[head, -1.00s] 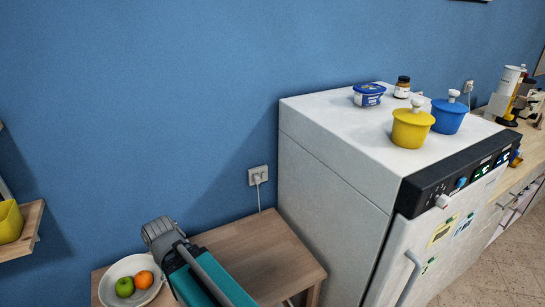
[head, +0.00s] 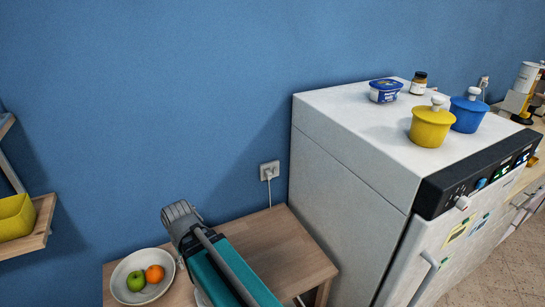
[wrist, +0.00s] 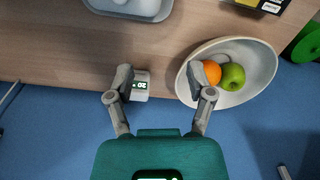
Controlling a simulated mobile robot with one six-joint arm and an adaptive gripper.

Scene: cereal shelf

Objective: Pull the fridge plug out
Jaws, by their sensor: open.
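The fridge plug (head: 269,173) sits in a white wall socket (head: 275,165) on the blue wall, left of the fridge (head: 345,185). Its pale cord (head: 269,195) hangs down behind the wooden table. My gripper (wrist: 162,88) is open and empty in the wrist view, its fingers spread above the table edge by the wall. The left finger overlaps a small white device (wrist: 141,87) with a lit display; I cannot tell if they touch. In the head view my arm is left of the socket, and the gripper fingers are hidden. The plug is not clearly visible in the wrist view.
A bowl (head: 120,273) with an apple and an orange stands on the table (head: 275,248), close to the right finger in the wrist view. A grey tray (wrist: 165,12) lies farther over. Pots and jars stand on the fridge. Wall space above the socket is clear.

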